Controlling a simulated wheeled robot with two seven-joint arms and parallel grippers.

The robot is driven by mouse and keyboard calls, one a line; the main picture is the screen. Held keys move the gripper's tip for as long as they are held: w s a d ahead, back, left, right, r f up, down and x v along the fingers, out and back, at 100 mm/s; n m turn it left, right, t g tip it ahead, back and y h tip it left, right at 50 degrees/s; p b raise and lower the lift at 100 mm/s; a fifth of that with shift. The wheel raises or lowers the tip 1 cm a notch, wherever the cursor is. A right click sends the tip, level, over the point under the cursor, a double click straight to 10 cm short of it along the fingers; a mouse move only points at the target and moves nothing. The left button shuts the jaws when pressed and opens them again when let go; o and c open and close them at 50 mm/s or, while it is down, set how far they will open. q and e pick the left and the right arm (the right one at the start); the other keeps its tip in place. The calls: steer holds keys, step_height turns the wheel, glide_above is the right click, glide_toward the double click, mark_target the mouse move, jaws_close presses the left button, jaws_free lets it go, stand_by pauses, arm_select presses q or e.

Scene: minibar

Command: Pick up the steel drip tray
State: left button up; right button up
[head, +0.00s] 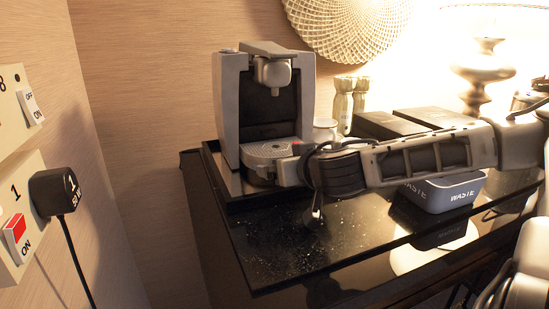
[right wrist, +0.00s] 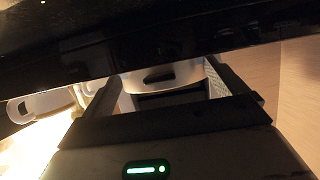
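The steel drip tray (head: 268,149), with a perforated top, sits at the foot of the grey coffee machine (head: 228,110). My right arm reaches in from the right in the head view, with its gripper (head: 283,172) at the tray's front. In the right wrist view the two fingers (right wrist: 167,84) stand wide apart. A pale rounded front with a dark slot, which looks like the tray (right wrist: 185,72), lies between their tips. Clear contact on both sides does not show. My left gripper is not in view.
The machine stands on a black tray (head: 236,200) on a glossy black counter (head: 290,260). Switches (head: 20,235) and a plug (head: 55,192) are on the left wall.

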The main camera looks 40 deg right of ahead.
steer(key=shift+s+r, duration=0.15)
steer(key=shift+s, duration=0.05)
jaws_close()
steer(key=shift+r, duration=0.15)
steer(key=shift+w+d, duration=0.1)
